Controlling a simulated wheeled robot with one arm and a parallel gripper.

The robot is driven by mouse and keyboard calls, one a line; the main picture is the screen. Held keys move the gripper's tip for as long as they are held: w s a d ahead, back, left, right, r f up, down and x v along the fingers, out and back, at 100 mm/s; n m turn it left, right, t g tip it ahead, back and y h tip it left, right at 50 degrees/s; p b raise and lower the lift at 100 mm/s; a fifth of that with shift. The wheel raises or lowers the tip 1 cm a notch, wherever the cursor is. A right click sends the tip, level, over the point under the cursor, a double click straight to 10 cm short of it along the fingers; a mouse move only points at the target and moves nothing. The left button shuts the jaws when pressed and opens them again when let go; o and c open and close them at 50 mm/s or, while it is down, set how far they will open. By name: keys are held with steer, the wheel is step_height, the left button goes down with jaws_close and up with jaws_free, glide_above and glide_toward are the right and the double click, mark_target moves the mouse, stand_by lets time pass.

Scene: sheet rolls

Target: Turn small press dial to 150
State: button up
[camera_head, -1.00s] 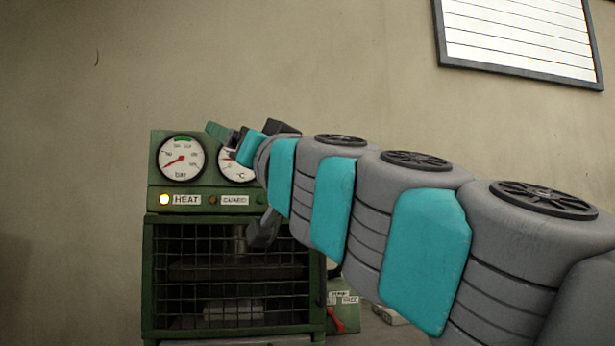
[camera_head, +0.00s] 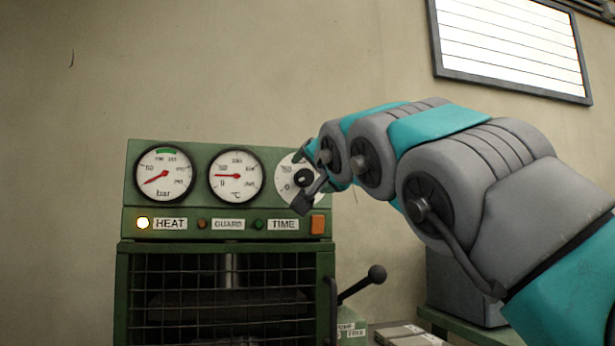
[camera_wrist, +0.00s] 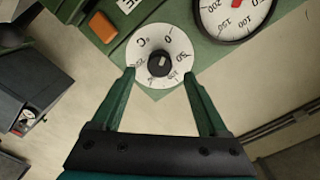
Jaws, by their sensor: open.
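The small green press (camera_head: 230,222) stands left of centre in the head view. Its dial is a white disc (camera_head: 285,190) with a black knob (camera_head: 304,178) at the right end of the panel, partly hidden by my gripper. In the wrist view the dial disc (camera_wrist: 143,45) and its knob (camera_wrist: 158,63) show clearly, tilted by the camera's angle. My gripper (camera_wrist: 158,78) is open, with one green finger at each lower side of the dial. The knob lies between and just beyond the fingertips. I cannot tell whether a finger touches the disc.
A bar gauge (camera_head: 165,174) and a °C gauge (camera_head: 236,175) sit left of the dial. An orange button (camera_head: 318,225) is below it. A black-knobbed lever (camera_head: 375,275) sticks out at the press's right side. A grey box (camera_head: 460,290) stands further right.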

mark_target(306, 176)
steer(key=shift+x, duration=2.05)
jaws_close()
